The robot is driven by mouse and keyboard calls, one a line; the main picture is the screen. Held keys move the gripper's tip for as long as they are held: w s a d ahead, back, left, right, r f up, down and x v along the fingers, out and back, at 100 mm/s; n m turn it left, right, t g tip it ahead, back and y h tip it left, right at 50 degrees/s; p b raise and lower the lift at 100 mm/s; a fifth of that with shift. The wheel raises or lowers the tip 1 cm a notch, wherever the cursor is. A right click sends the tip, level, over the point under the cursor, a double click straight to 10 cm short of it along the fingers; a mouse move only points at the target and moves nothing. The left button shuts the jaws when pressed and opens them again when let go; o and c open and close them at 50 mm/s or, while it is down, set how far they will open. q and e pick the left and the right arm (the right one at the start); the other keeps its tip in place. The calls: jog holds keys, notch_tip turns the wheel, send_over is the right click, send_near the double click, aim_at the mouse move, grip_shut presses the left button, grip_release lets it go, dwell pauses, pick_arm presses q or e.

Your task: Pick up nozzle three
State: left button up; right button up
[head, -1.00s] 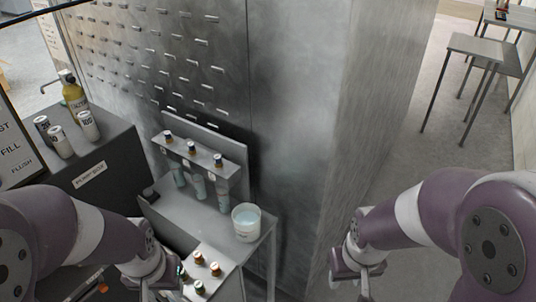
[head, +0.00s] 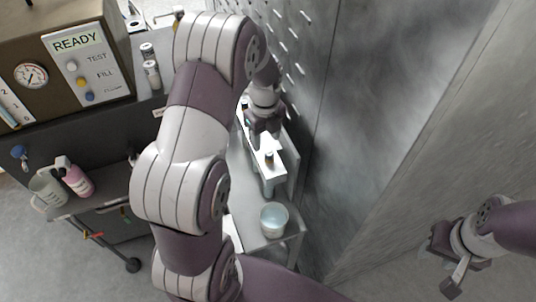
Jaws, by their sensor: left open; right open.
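A narrow rack (head: 262,160) stands on a grey side table against the metal wall. One small dark-topped nozzle (head: 269,157) shows at its near end, and another (head: 245,103) near its far end. No number is readable, so I cannot tell which is nozzle three. My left gripper (head: 262,138) is open, pointing down over the middle of the rack, just beyond the near nozzle. It hides that part of the rack, and contact with a nozzle cannot be told. My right gripper (head: 447,272) is open and empty at the lower right, away from the rack.
A clear cup (head: 274,219) stands on the side table (head: 290,229) in front of the rack. A control box (head: 75,60) marked READY is at upper left. A cart with a pink bottle (head: 78,181) and a jug (head: 47,190) is at left. The metal wall bounds the right.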

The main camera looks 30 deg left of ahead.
aim_at(269, 153)
pick_arm(q)
jog(key=shift+w+d+f, duration=0.1)
jog(key=shift+w+f, duration=0.1)
jog(key=shift+f, duration=0.4)
jog(key=shift+w+d+f, duration=0.1)
jog(key=shift+w+f, duration=0.1)
jog(key=shift+f, duration=0.4)
jog(key=f+p, duration=0.2)
jog(key=f, duration=0.2)
jog(key=shift+d+f, duration=0.15)
jog(key=shift+d, duration=0.05)
jog(key=shift+s+f, duration=0.15)
jog(key=shift+f, duration=0.3)
pick_arm(e)
jog(key=shift+w+r, duration=0.2)
jog(key=shift+r, duration=0.4)
jog(key=shift+w+r, duration=0.2)
jog(key=shift+r, duration=0.4)
pick_arm(q)
jog(key=c, duration=0.9)
grip_shut()
